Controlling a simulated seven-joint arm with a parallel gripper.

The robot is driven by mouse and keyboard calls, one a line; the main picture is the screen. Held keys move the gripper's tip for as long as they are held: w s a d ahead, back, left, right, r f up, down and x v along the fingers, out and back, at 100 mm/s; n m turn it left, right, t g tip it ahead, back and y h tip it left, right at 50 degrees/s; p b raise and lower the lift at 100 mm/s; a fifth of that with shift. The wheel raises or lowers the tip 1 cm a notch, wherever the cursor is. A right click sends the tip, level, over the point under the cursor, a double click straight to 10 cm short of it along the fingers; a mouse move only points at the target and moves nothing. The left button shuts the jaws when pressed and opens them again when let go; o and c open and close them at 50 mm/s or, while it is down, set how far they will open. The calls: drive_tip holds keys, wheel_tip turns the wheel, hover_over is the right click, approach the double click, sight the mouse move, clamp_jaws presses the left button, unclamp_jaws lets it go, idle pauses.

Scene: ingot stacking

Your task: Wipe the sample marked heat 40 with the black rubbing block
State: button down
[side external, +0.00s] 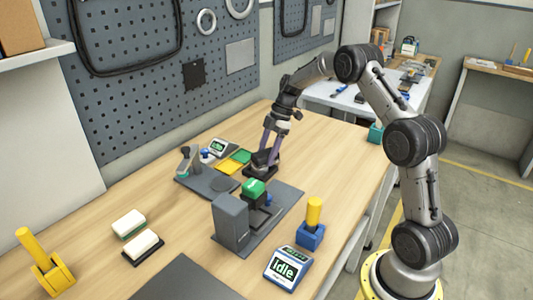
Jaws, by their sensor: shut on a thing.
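My gripper (270,150) is over the far middle of the bench, pointing down, with its fingers shut on a small dark block (261,158). The block is low over the bench, at a dark base; I cannot tell whether they touch. I cannot tell whether this is the black rubbing block. Two white-topped blocks lie at the front left, one with a green underside (129,223) and one with a black underside (143,247). No heat 40 mark is readable, so I cannot tell which thing is that sample.
A grey machine (231,222) with a green block (254,187) stands mid-bench. A display reading "idle" (288,268) and a yellow-handled tool (314,211) in a blue holder are in front. Yellow and green pads (233,162) lie left of my gripper. Another yellow tool (36,252) stands far left.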

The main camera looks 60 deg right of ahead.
sight(255, 156)
drive_tip(key=shift+w+a, duration=0.25)
drive_tip(key=shift+a, duration=0.45)
drive_tip(key=shift+w+a, duration=0.25)
drive_tip(key=shift+a, duration=0.45)
drive_tip(key=shift+w+a, duration=0.25)
drive_tip(key=shift+a, duration=0.45)
drive_tip(key=shift+r, duration=2.6)
